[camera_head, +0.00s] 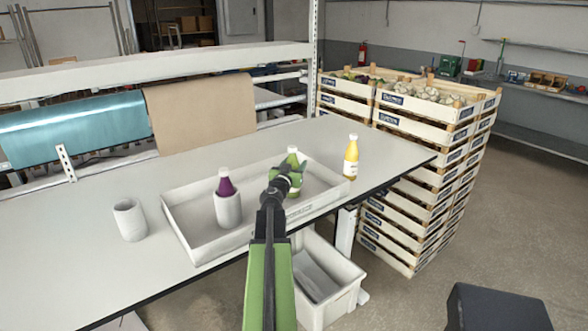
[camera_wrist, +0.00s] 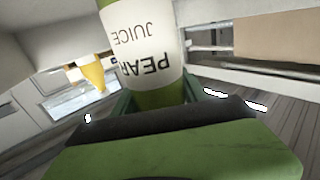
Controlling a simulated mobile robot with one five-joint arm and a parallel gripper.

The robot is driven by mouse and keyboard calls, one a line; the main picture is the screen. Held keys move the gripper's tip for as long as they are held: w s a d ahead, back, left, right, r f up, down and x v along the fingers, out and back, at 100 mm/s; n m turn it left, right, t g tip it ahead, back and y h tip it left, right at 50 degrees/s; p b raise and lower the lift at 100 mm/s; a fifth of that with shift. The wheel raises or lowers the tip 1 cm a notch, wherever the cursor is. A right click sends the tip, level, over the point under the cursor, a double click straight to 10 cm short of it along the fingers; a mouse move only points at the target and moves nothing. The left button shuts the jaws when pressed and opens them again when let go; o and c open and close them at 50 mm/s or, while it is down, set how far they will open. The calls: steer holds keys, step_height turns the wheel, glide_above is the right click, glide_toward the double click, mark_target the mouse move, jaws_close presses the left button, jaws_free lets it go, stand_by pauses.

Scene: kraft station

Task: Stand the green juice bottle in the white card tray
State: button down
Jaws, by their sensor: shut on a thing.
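The green juice bottle (camera_head: 293,159) is upright with a white cap, over the right part of the white card tray (camera_head: 203,252). My gripper (camera_head: 285,180) is shut around it and hides part of its body. In the wrist view the bottle (camera_wrist: 143,45) fills the upper middle, with its white "PEAR JUICE" label upside down. Its base is partly hidden, so I cannot tell whether it touches the tray floor.
A purple bottle (camera_head: 225,184) stands in a pale cup (camera_head: 228,210) in the tray. A yellow bottle (camera_head: 351,160) stands right of the tray on the table. An empty pale cup (camera_head: 129,220) stands left. Stacked crates (camera_head: 410,175) rise beyond the right edge.

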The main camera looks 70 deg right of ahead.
steer(key=shift+f, duration=0.1)
steer(key=c, duration=0.6)
jaws_free()
steer(key=a, duration=0.7)
steer(key=shift+s+a, duration=0.2)
steer(key=shift+a, duration=0.05)
steer(key=shift+r, duration=0.25)
